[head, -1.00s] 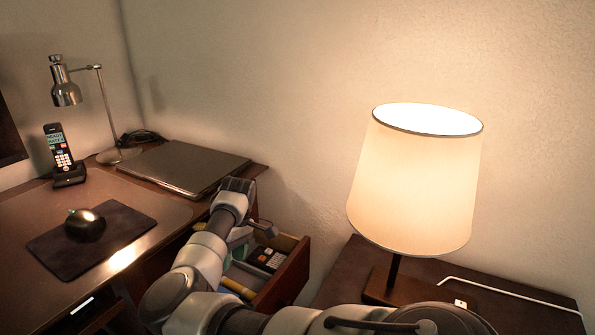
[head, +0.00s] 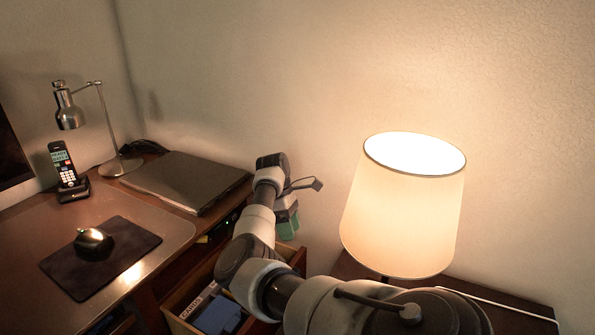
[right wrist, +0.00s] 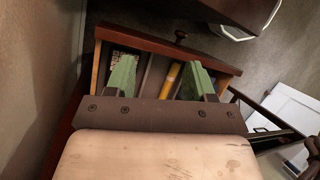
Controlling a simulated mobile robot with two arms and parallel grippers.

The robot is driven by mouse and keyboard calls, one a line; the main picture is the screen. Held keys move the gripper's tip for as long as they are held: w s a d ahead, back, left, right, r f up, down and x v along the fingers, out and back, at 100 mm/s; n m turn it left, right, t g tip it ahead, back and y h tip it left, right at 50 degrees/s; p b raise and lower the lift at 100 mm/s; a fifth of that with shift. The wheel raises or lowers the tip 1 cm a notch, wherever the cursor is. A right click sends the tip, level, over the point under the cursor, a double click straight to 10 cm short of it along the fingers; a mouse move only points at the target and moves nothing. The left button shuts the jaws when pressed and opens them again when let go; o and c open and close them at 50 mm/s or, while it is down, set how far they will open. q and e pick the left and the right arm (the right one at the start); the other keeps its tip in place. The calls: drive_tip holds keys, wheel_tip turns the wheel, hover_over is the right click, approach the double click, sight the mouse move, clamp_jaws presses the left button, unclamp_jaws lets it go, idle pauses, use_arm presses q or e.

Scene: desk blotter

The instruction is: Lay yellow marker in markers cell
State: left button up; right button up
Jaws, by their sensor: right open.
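The yellow marker (right wrist: 173,77) lies in a narrow compartment of the open drawer (right wrist: 145,41) in the right wrist view. Its near end is hidden behind my gripper body. My right gripper (right wrist: 160,78) is open, with green fingers spread above the drawer; the marker shows between them, nearer the right finger. No hold on it is visible. In the head view my right gripper (head: 287,219) is raised over the back of the drawer (head: 183,297), and my arm hides the marker there. I cannot read which cell it is. My left gripper is not in view.
A calculator (right wrist: 123,68) lies in the drawer's left compartment. A compartment labelled CARDS (head: 191,307) holds a blue item (head: 217,315). The lit lamp (head: 405,205) stands right of my arm; the laptop (head: 187,180) lies on the desk to the left.

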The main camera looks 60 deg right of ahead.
wheel_tip(320, 180, up, 8)
drive_tip(key=s+d+n+g+h+p, duration=0.1)
drive_tip(key=d+n+g+h+p, duration=0.1)
drive_tip(key=n+h+p, duration=0.1)
drive_tip(key=shift+n+h, duration=0.6)
drive_tip(key=shift+n, duration=0.5)
drive_tip(key=shift+d, duration=0.1)
